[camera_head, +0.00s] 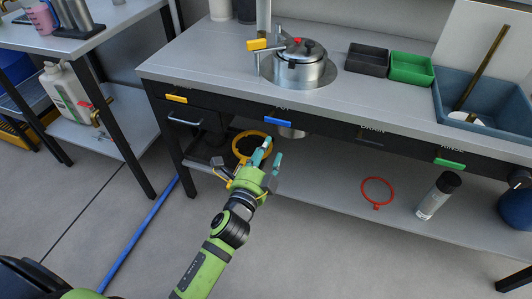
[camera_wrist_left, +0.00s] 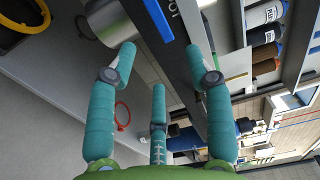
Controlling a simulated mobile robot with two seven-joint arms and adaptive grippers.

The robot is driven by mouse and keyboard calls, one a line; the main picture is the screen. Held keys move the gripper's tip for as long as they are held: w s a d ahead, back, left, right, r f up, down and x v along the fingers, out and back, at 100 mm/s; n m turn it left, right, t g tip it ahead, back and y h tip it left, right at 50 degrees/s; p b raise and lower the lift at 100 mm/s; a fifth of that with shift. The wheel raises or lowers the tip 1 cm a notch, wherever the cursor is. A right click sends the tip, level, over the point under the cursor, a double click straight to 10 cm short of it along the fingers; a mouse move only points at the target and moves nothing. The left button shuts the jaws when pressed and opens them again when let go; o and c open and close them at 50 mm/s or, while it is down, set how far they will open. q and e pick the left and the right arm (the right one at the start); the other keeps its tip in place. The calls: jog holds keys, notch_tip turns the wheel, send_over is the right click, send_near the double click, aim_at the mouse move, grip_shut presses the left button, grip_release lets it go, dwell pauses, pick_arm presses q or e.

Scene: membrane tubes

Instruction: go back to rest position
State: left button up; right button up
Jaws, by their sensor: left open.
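My left gripper (camera_head: 267,157) is at the end of the green arm, in front of the workbench's front edge and below the blue handle (camera_head: 278,118). In the left wrist view its teal fingers (camera_wrist_left: 165,65) are spread apart with nothing between them. In that view the blue handle (camera_wrist_left: 157,18) and the metal bottom of a vessel (camera_wrist_left: 108,22) lie beyond the fingertips. I cannot tell whether a fingertip touches the bench. My right gripper does not show.
The workbench (camera_head: 220,65) carries a metal pot (camera_head: 300,72), a black bin (camera_head: 367,60), a green bin (camera_head: 411,68) and a blue basin (camera_head: 480,100). The lower shelf (camera_head: 330,200) holds a yellow ring (camera_head: 240,140), a red ring (camera_head: 377,191) and a spray can (camera_head: 438,195). Open floor lies in front.

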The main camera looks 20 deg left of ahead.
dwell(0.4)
